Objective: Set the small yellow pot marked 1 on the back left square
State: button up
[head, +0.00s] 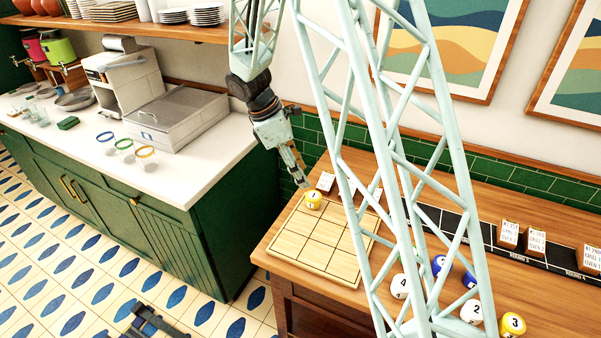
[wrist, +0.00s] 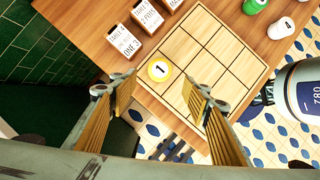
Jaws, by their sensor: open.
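The small yellow pot marked 1 (head: 313,199) stands upright on the back left square of the wooden grid board (head: 300,250). In the wrist view the pot (wrist: 159,69) sits in a corner square of the board (wrist: 222,56), its white top with the 1 facing up. My gripper (head: 303,182) is just above and behind the pot. In the wrist view my gripper (wrist: 157,93) is open, with its fingers wide apart and nothing between them. The pot appears just beyond the fingertips, clear of both. The other squares that show are empty.
Order cards (wrist: 124,41) stand close behind the board. White pot 4 (head: 400,286), blue pots (head: 440,265), white pot 2 (head: 471,311) and yellow pot 3 (head: 512,324) stand to the board's right. A white counter (head: 170,180) is at left.

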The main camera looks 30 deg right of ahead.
jog(key=s+a+r+m+t+y, duration=0.1)
jog(key=s+a+r+m, duration=0.3)
jog(key=s+r, duration=0.65)
jog(key=s+a+r+m+t+y, duration=0.1)
jog(key=s+a+r+m+t, duration=0.2)
jog(key=s+r, duration=0.75)
jog(key=s+a+r+m+y, duration=0.1)
jog(key=s+a+r+m, duration=0.2)
jog(key=s, duration=0.6)
jog(key=s+a+r+m+t+y, duration=0.1)
jog(key=s+a+r+m, duration=0.3)
jog(key=s, duration=0.6)
jog(key=shift+a+r, duration=0.25)
jog(key=shift+r, duration=0.5)
jog(key=shift+s, duration=0.15)
jog(key=shift+o, duration=0.6)
